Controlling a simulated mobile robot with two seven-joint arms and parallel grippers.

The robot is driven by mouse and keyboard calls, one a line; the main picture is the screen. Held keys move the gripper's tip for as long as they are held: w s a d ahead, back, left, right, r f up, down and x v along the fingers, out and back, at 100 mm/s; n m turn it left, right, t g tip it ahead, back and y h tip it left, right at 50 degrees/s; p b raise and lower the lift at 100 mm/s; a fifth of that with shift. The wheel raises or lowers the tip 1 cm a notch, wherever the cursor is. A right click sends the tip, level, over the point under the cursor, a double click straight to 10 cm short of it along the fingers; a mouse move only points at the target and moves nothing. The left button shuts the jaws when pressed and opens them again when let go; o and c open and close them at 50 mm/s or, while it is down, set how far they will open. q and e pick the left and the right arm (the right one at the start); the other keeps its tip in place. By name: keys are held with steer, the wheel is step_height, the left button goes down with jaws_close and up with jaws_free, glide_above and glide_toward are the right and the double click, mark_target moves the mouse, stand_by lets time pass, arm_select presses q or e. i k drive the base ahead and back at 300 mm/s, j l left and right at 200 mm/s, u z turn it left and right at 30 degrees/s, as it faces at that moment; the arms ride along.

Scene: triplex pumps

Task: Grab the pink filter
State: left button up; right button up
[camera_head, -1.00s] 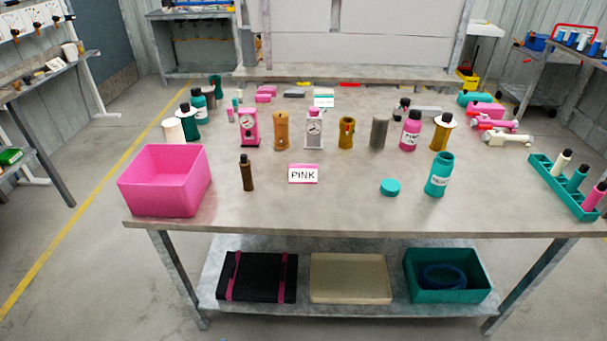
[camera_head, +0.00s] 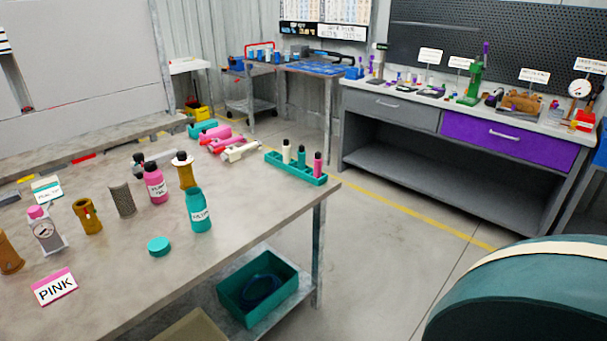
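Several pink things are in view, and I cannot tell for sure which one is the filter. A pink cylinder with a dark top (camera_head: 318,164) stands upright in a teal rack (camera_head: 295,172) at the table's right corner. Pink rounded parts (camera_head: 216,134) lie at the table's back edge. A pink bottle with a black cap (camera_head: 155,184) stands near the middle of the tabletop. Neither of my grippers is in view.
The work table (camera_head: 225,250) fills the left. A teal bottle (camera_head: 198,212) and teal cap (camera_head: 159,246) stand on it. A grey bench with a purple drawer (camera_head: 505,140) is at the back right. A large teal rounded object (camera_head: 530,300) blocks the lower right. Open floor lies between.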

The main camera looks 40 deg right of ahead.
mark_target(317, 161)
steer(key=z, duration=1.25)
